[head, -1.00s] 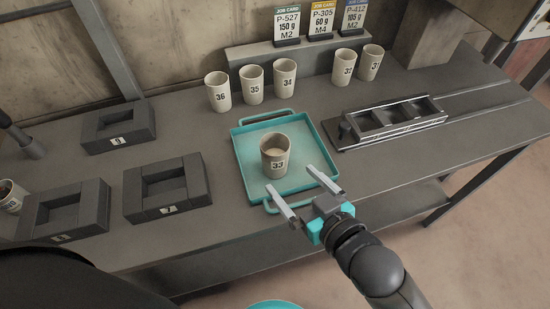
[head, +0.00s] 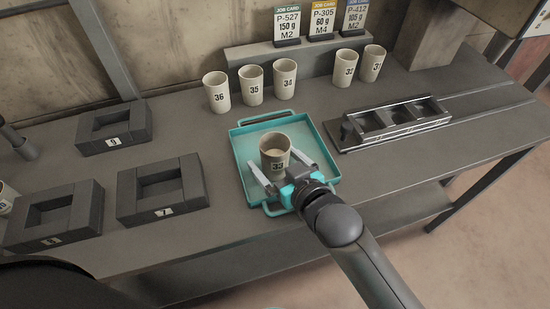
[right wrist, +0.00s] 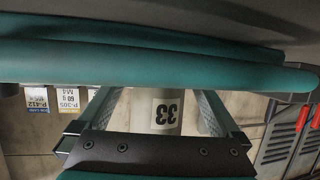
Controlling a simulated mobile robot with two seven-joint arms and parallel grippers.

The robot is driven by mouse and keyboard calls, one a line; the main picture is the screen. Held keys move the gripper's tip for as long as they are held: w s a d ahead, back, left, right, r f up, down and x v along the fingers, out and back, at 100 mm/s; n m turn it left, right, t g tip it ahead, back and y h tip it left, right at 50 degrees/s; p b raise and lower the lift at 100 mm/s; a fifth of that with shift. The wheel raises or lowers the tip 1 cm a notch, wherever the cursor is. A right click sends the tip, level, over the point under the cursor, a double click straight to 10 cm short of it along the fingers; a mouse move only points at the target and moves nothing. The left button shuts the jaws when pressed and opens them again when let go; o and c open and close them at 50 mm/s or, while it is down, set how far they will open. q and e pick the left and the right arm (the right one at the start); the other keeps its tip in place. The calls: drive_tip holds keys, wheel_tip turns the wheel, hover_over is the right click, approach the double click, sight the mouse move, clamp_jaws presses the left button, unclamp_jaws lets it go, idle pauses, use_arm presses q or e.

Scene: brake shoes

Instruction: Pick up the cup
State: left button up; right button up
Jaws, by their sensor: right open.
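The cup marked 33 (head: 274,151) stands upright on the teal tray (head: 241,136), with pale contents inside. My right gripper (head: 279,163) is open, with one finger on each side of the cup's lower part. In the right wrist view the cup (right wrist: 165,103) shows upside down between the two open fingers (right wrist: 160,100). I cannot tell whether either finger touches it. My left gripper cannot be made out in the head view; only a dark arm part shows at the left edge.
Cups 36 (head: 217,92), 35 (head: 251,85) and 34 (head: 285,79) stand behind the tray. Cups 32 (head: 345,67) and 31 (head: 372,64) stand farther right. A slotted metal rack (head: 392,124) lies right of the tray. Dark square holders, including 7 (head: 127,196), sit at the left.

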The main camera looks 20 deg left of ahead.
drive_tip(key=shift+c, duration=0.4)
drive_tip(key=c, duration=1.3)
drive_tip(key=shift+c, duration=0.6)
drive_tip(key=shift+r, duration=0.1)
